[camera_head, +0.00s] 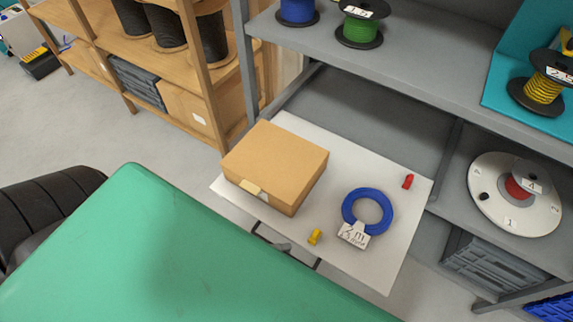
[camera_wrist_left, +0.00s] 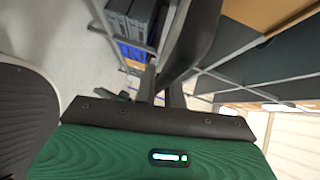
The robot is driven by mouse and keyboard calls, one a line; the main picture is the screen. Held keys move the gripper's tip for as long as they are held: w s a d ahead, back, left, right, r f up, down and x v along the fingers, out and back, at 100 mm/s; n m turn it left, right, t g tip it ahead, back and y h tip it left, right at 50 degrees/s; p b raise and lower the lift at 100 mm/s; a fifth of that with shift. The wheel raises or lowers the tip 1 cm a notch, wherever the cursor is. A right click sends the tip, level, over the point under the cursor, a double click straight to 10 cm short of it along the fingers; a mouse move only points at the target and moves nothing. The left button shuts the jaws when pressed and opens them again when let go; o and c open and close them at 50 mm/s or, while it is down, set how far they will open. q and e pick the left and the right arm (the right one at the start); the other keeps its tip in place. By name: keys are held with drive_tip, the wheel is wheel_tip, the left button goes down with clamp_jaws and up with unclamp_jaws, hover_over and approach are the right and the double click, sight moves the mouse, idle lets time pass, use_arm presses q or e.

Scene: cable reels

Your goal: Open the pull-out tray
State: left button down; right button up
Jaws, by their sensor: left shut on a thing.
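The pull-out tray (camera_head: 384,262) is a pale flat board that sticks out of the grey shelving. A closed cardboard box (camera_head: 278,160), a blue cable coil (camera_head: 349,208) with a label, a yellow piece (camera_head: 315,237) and a red piece (camera_head: 408,181) lie on it. A dark bar handle (camera_head: 318,264) shows at its front edge. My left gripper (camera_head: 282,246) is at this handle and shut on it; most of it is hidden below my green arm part. In the left wrist view, its dark finger parts (camera_wrist_left: 168,95) show, but the contact is unclear. My right gripper is not in view.
Grey shelving surrounds the tray, with a shelf (camera_head: 415,75) bearing blue and green spools above. A wooden rack (camera_head: 185,95) stands at the left. Open floor (camera_head: 100,150) lies at the left.

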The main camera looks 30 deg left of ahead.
use_arm(q)
drive_tip(key=shift+s, duration=0.2)
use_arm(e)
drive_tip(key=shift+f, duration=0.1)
use_arm(q)
drive_tip(key=c, duration=1.5)
unclamp_jaws()
